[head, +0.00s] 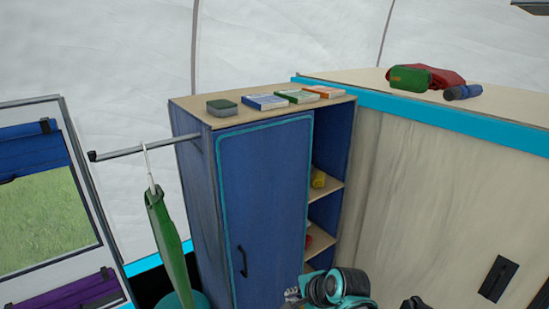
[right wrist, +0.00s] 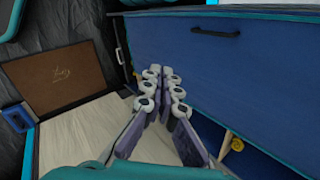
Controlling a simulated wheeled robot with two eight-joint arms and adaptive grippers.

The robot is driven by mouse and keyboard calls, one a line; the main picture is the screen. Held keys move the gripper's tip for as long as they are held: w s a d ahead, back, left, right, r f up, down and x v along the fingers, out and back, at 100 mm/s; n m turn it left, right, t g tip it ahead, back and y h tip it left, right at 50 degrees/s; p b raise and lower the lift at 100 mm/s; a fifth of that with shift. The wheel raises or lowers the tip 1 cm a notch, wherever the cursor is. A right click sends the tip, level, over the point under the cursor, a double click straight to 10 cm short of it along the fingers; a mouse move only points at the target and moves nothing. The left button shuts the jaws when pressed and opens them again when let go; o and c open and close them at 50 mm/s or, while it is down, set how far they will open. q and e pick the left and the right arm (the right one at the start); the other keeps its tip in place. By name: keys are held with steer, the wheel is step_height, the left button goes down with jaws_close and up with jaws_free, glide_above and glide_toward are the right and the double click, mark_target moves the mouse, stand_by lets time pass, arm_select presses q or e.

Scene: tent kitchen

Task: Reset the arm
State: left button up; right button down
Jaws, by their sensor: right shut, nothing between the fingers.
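My right gripper (right wrist: 162,75) shows in the right wrist view with its two fingers together and nothing between them. In the head view part of my right arm (head: 340,285) shows at the bottom, in front of the lower cabinet. My left gripper is not in view.
A blue cabinet (head: 265,200) stands ahead, its door closed, with open shelves (head: 325,190) at its right. Several boxes lie on top. A green umbrella-like item (head: 168,235) hangs from a bar at left. A pale counter (head: 440,160) fills the right.

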steer(key=s+d+f+n+t+h, duration=0.1)
steer(key=s+d+n+h, duration=0.3)
steer(key=s+d+n, duration=0.9)
steer(key=shift+s+n, duration=0.5)
steer(key=shift+s, duration=0.2)
steer(key=shift+d+f, duration=0.1)
